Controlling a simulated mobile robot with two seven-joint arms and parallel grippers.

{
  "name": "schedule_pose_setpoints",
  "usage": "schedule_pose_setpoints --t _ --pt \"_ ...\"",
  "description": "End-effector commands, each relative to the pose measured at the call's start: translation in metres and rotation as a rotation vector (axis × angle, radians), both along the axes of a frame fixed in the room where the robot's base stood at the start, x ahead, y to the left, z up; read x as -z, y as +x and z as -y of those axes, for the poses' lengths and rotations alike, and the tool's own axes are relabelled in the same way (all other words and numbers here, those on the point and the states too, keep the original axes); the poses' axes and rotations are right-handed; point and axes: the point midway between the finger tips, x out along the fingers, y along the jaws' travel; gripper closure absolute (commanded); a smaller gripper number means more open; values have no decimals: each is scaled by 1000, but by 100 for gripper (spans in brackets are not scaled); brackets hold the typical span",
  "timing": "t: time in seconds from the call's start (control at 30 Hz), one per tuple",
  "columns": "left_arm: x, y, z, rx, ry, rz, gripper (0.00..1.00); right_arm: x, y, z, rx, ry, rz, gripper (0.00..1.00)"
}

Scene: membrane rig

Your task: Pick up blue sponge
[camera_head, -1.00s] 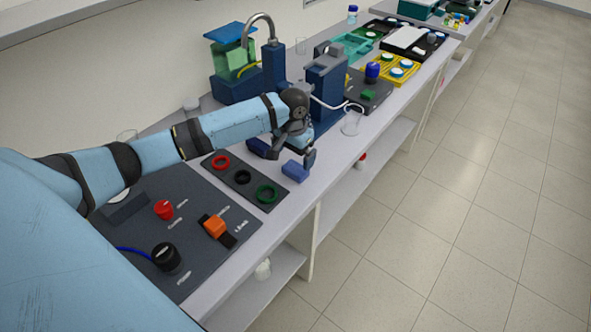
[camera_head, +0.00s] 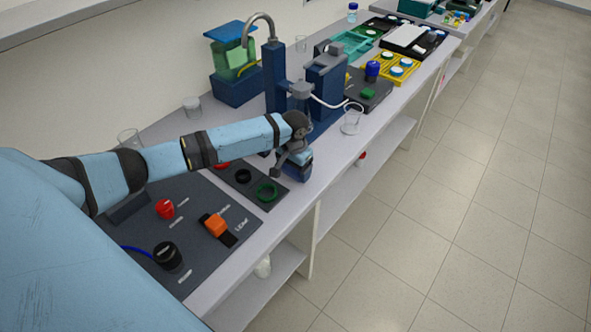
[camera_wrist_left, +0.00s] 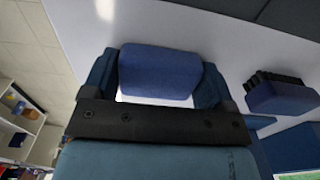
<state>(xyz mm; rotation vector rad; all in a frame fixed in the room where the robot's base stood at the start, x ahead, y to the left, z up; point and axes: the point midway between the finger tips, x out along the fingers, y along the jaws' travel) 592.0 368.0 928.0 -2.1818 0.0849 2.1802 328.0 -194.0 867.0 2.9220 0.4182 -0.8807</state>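The blue sponge (camera_head: 297,172) lies on the white counter near its front edge, just beyond the board with the rings. My left gripper (camera_head: 291,165) is down over it and hides part of it. In the left wrist view the sponge (camera_wrist_left: 160,72) sits between the two fingers of my left gripper (camera_wrist_left: 158,82), one finger on each side. The fingers stand wide apart, close along the sponge's ends; any contact is hard to make out. My right gripper is not in view.
A blue block with black bristles (camera_wrist_left: 281,95) lies close beside the gripper. The dark board with rings (camera_head: 257,184) is on the near side. A glass beaker (camera_head: 352,119) and a blue rig (camera_head: 325,85) stand beyond. The counter's front edge is near.

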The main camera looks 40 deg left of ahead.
Motion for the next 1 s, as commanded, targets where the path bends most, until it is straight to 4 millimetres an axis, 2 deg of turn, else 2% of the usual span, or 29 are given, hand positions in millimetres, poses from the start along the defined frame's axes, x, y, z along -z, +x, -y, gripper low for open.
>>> schedule_pose_setpoints --t 0.37,0.57,0.77,1.0 --pt "0 0 0 0 0 0 43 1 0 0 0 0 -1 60" --pt "-10 0 0 0 0 0 43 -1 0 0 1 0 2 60" --pt "-43 1 0 1 1 4 43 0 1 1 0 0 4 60" --pt "-112 1 0 1 0 5 43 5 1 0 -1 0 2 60"
